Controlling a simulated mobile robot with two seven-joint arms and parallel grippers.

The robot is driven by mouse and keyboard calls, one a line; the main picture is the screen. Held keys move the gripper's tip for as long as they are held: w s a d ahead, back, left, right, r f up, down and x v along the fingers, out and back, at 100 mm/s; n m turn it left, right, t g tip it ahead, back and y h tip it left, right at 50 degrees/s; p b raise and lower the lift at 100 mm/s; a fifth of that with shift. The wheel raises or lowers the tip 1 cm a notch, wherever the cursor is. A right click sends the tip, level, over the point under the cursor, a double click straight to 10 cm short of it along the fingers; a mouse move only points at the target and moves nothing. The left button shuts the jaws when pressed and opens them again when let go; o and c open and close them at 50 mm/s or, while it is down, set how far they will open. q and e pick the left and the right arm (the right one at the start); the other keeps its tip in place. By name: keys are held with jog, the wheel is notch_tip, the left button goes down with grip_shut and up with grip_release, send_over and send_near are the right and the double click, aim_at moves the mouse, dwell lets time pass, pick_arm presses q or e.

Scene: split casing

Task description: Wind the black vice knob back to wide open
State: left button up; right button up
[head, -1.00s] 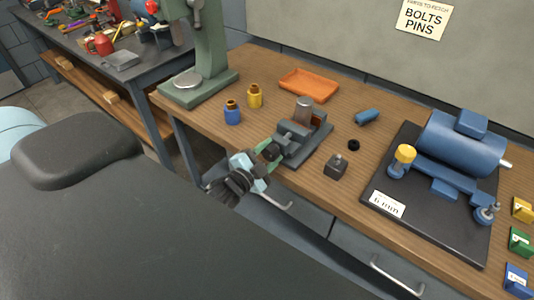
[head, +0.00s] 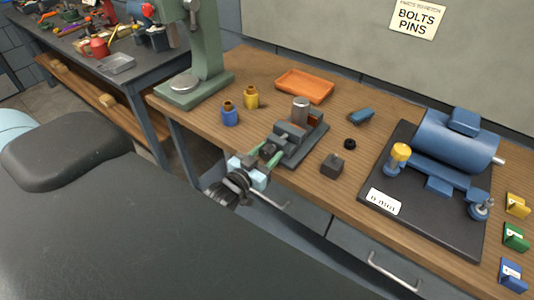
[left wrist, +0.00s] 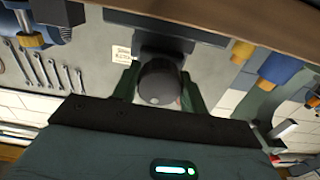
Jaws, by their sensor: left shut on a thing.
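The small grey vice (head: 299,146) stands near the front edge of the wooden bench, with a grey metal cylinder (head: 301,108) upright at its jaws. Its black knob (head: 268,151) faces the front edge. In the left wrist view the knob (left wrist: 160,82) is a dark round end between two green fingers. My left gripper (head: 265,156) comes from the front, and its fingers are shut on the knob, one on each side. How wide the vice jaws stand is hard to tell. My right gripper is not in view.
A dark block (head: 332,165), a black ring (head: 350,144) and a blue part (head: 362,116) lie right of the vice. An orange tray (head: 305,86) is behind it. Blue (head: 230,114) and yellow (head: 251,97) bottles stand left. A blue motor (head: 456,138) on a black plate fills the right.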

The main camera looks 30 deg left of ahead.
pick_arm(q)
jog(key=shift+n, duration=0.6)
jog(key=o, duration=1)
